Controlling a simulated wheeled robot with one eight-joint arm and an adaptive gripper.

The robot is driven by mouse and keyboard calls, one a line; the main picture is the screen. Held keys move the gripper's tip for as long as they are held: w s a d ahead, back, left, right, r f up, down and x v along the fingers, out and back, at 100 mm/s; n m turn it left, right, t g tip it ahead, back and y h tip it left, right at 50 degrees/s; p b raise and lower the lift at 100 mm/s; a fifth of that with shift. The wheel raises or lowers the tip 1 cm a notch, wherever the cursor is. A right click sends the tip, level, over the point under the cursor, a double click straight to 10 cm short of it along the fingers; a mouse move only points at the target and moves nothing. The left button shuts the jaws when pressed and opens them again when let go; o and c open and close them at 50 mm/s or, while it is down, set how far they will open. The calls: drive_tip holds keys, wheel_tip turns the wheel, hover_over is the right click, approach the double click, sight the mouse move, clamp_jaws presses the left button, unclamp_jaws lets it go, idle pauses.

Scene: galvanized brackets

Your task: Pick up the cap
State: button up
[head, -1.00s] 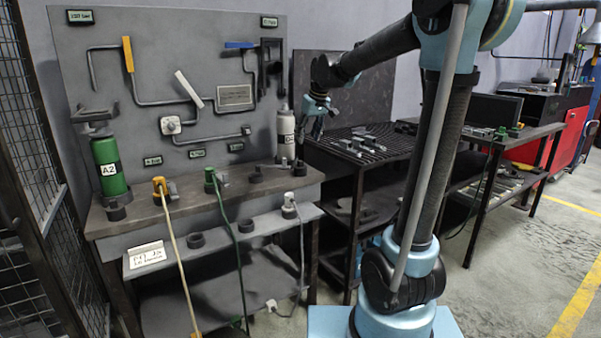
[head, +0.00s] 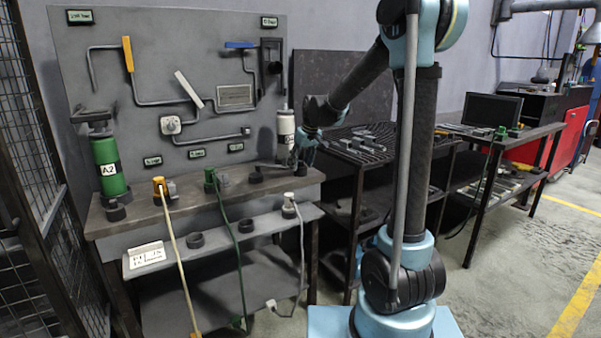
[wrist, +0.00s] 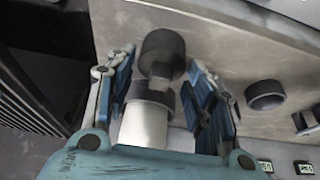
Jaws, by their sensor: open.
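A dark round cap (wrist: 163,48) stands on the bench in the wrist view, seen between and beyond my gripper's two blue fingers. It also shows small at the bench's right end in the head view (head: 300,171). My gripper (wrist: 160,88) is open and empty, with a finger to each side of the cap's line of sight and apart from it. In the head view my gripper (head: 304,152) hangs just above the bench's right end.
Another dark cap (wrist: 265,95) sits to the right in the wrist view. The bench (head: 135,217) also holds a green A2 cylinder (head: 109,163) and cabled plugs. A tall panel (head: 130,60) stands behind it. A slatted table (head: 365,158) stands right of the bench.

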drive_tip(key=shift+x, duration=1.15)
drive_tip(key=shift+c, duration=0.6)
drive_tip(key=c, duration=0.6)
